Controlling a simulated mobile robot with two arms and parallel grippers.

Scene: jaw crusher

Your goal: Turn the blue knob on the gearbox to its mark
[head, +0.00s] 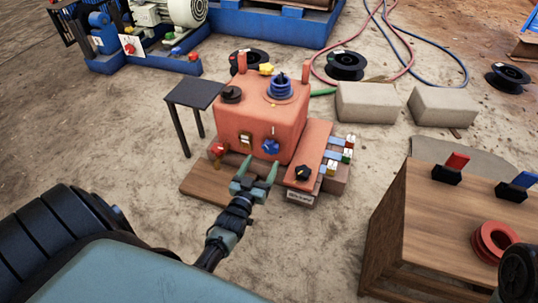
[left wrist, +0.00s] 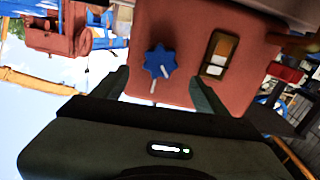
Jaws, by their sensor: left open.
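The orange-red gearbox (head: 262,112) stands on a wooden base in the middle of the head view. The blue knob (head: 270,146) is on its front face, a star-shaped knob with a white pointer line. In the left wrist view the blue knob (left wrist: 160,63) shows a white line on it, and a white mark (left wrist: 153,86) is on the face beside it. My left gripper (head: 260,170) is open and empty in front of the gearbox, fingers pointing at the front face. In the left wrist view the knob lies between the fingertips, farther off.
A rocker switch (head: 246,142) and a red knob (head: 218,149) sit left of the blue knob. A black knob (head: 303,173) is at the lower right. A dark side plate (head: 194,94) stands at the left. A wooden crate (head: 400,225) is at the right.

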